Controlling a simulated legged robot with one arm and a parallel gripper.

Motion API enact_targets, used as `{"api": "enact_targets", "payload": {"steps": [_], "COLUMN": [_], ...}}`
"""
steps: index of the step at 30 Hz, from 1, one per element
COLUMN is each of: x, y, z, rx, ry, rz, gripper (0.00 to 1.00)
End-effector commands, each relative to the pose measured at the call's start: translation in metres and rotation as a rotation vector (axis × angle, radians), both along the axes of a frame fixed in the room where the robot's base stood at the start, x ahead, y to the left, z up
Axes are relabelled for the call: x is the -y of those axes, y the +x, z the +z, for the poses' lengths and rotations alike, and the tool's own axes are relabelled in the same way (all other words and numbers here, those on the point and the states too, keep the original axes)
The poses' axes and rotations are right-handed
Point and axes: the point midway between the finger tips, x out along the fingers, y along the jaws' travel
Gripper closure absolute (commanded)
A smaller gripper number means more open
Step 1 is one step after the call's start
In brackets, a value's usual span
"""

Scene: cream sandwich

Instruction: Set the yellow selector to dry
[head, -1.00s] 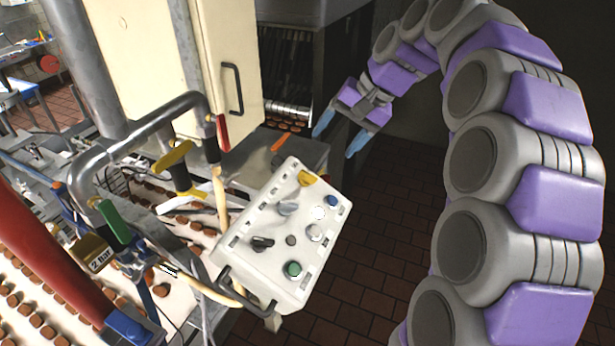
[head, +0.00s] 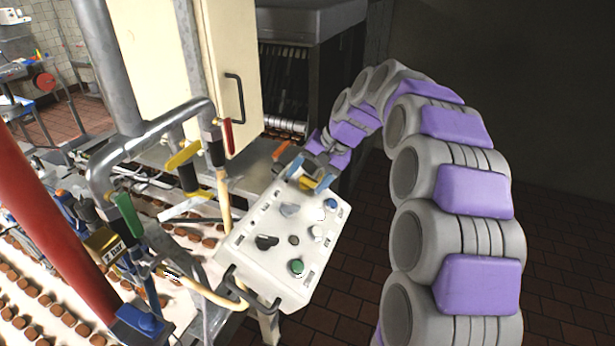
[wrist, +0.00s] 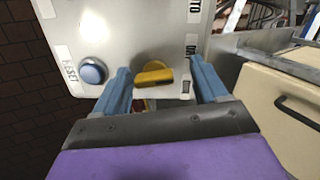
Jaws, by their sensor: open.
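The yellow selector (wrist: 154,75) is a knob on the white control panel (head: 262,241). In the wrist view it lies between the two blue fingers of my gripper (wrist: 160,82), with a gap on each side. In the head view the selector (head: 308,183) is partly covered by my gripper (head: 303,175), which is at the panel's upper edge. My gripper is open. A label beside the selector is partly hidden by a finger, and I cannot read "dry" on it.
A blue reset button (wrist: 92,71) is just left of the left finger in the wrist view. A green button (head: 297,266) and a black selector (head: 266,242) are lower on the panel. Pipes with a red-handled valve (head: 228,136) stand left.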

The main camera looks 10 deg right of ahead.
Motion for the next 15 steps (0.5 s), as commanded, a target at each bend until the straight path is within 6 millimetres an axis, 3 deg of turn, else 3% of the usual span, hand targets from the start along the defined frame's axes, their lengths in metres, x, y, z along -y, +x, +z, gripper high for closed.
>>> {"api": "enact_targets", "payload": {"steps": [2,15], "x": [0.0029,-0.0011], "y": [0.0002,-0.0005], "z": [0.0002,-0.0004], "rx": [0.000,0.000], "ry": [0.002,-0.003], "rz": [-0.002,0.000], "gripper": [0.28,0.69]}}
